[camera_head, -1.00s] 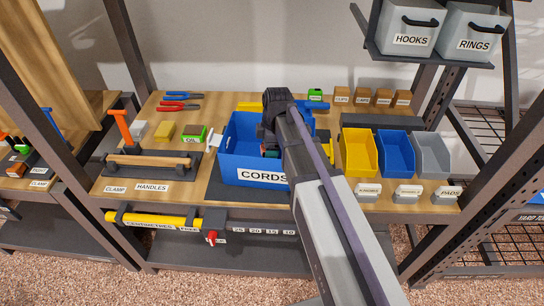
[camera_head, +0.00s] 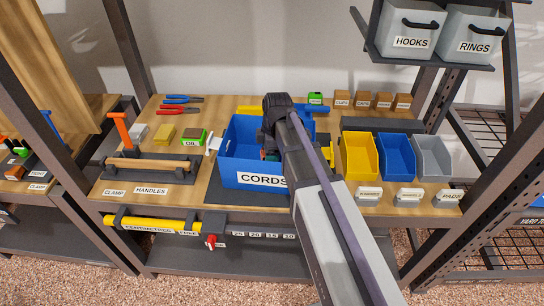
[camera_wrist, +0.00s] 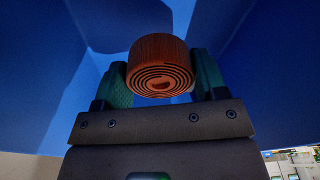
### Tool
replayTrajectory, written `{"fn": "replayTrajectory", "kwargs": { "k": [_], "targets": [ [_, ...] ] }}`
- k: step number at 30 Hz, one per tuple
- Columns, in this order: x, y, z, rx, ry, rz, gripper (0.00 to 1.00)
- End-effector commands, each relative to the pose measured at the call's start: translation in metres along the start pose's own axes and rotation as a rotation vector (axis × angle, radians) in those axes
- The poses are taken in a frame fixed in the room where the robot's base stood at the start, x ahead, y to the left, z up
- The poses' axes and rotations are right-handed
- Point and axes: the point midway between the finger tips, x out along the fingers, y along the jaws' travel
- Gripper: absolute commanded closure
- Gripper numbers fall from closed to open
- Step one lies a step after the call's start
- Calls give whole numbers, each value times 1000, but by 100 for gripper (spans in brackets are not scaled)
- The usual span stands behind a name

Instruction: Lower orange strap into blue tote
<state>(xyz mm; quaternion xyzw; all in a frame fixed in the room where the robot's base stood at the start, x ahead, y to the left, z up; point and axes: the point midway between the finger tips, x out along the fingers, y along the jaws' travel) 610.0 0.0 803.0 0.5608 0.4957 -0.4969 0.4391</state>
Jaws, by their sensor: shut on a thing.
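The blue tote (camera_head: 236,168), labelled CORDS, stands on the wooden bench in the middle of the head view. My gripper (camera_wrist: 160,80) is down inside the tote, and its blue walls (camera_wrist: 270,70) surround it in the wrist view. The gripper is shut on the orange strap (camera_wrist: 158,65), a rolled coil held between two green finger pads. In the head view my arm hides the strap and most of the fingers. Whether the strap touches the tote floor cannot be told.
Yellow (camera_head: 358,157), blue (camera_head: 396,156) and grey (camera_head: 432,157) bins stand right of the tote. A clamp rack with a wooden handle (camera_head: 150,165), a yellow block (camera_head: 164,133) and an oil block (camera_head: 194,136) lie to its left. Small boxes (camera_head: 362,99) line the back.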

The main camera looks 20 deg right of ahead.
Motion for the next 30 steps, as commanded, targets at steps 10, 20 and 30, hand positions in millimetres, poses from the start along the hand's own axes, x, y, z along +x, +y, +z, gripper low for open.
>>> {"fn": "replayTrajectory", "kwargs": {
  "k": [10,20,30],
  "targets": [
    [6,0,1,0,0,0,60],
    [11,0,1,0,0,0,60],
    [16,0,2,0,0,0,60]
  ]
}}
